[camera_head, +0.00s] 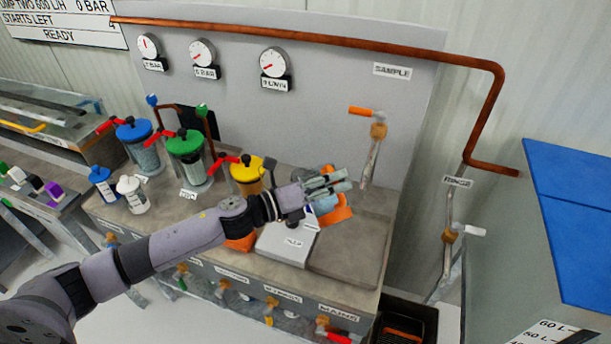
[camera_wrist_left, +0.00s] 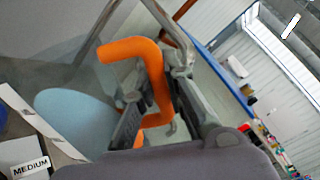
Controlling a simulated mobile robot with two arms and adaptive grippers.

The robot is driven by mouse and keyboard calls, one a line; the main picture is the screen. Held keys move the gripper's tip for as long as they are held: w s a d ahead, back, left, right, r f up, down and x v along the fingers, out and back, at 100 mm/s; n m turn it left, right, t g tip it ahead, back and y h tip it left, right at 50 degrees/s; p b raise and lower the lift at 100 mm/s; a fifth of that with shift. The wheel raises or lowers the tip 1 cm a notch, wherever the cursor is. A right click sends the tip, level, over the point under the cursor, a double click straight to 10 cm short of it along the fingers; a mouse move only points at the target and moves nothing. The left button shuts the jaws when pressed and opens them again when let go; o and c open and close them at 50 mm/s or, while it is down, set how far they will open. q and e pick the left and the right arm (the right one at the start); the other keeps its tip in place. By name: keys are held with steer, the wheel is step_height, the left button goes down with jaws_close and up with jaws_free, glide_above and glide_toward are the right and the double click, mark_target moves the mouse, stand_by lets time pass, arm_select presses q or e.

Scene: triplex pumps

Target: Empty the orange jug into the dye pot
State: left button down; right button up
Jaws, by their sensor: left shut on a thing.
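The jug has a light blue body and an orange handle (camera_head: 338,214). In the head view it is at the bench's right half, partly covered by my left gripper (camera_head: 326,184). In the left wrist view the orange handle (camera_wrist_left: 152,72) passes between the fingers of my left gripper (camera_wrist_left: 150,108), which is shut on it. The pale blue jug body (camera_wrist_left: 72,120) is left of the fingers and looks tilted in that rolled view. Its contents are hidden. I cannot tell which vessel is the dye pot. My right gripper is not in view.
Clear canisters with blue (camera_head: 133,131), green (camera_head: 184,143) and yellow (camera_head: 247,170) lids stand along the bench. A white labelled box (camera_head: 288,243) and a grey tray (camera_head: 350,250) lie near the jug. Another orange object (camera_head: 240,243) is half hidden by my arm.

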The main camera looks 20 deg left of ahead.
mark_target(339, 209)
arm_select(q)
steer(key=shift+w+a+r+n+p, duration=0.45)
steer(key=shift+w+r+n+p, duration=0.05)
steer(key=shift+r+n+p, duration=0.25)
steer(key=shift+w+a+r+n+p, duration=0.45)
steer(key=shift+r+n+p, duration=0.2)
steer(key=shift+r+p, duration=0.1)
stand_by(1.2)
steer(key=shift+w+a+r+n+p, duration=0.25)
steer(key=shift+w+a+n+p, duration=0.1)
steer(key=shift+w+a, duration=0.2)
steer(key=shift+w+a+r+n+p, duration=0.25)
steer(key=shift+w+a+n, duration=0.1)
steer(key=shift+w+a, duration=0.15)
stand_by(1.1)
steer(key=shift+w+a+r+n+p, duration=0.45)
steer(key=shift+w+n, duration=0.15)
steer(key=shift+n, duration=0.1)
stand_by(0.7)
